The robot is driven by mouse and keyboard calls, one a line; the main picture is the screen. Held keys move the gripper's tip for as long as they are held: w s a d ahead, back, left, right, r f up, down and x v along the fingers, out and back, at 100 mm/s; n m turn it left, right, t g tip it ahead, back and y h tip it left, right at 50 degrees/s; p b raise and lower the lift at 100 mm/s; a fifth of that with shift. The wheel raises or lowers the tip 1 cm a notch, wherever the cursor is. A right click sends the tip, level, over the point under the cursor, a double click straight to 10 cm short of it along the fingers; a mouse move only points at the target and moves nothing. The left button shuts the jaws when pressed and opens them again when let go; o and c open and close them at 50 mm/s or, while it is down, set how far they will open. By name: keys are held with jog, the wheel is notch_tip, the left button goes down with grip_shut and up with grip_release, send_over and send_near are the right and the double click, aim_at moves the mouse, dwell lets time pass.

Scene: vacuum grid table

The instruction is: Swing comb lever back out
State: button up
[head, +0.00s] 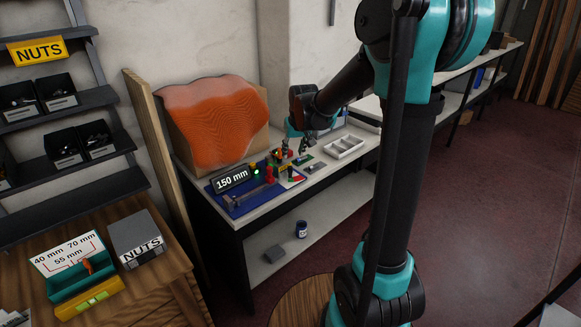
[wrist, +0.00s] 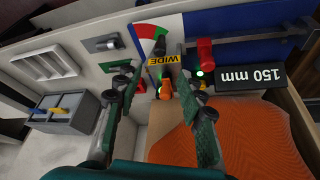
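My gripper (wrist: 160,82) is open in the wrist view, its two dark green fingers spread wide apart. A small orange handle (wrist: 166,89), which looks like the comb lever's, shows between the fingers, with gaps on both sides. A yellow WIDE label (wrist: 165,59) sits just beyond it. A red, white and green dial sector (wrist: 150,38) lies beyond the label. In the head view my gripper (head: 304,146) is low over the back of the bench; the lever is too small there to tell its position.
A red knob (wrist: 205,54) on a rail and a 150 mm sign (wrist: 250,77) stand beside the gripper. A green lamp is lit. An orange mesh sheet (wrist: 240,130) lies close to the right finger. A white divided tray (head: 343,147) and a grey box (wrist: 67,112) are nearby.

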aim_at(290, 167)
jog(key=x, duration=1)
jog(key=shift+w+d+f, duration=0.1)
jog(key=shift+f, duration=0.05)
grip_shut()
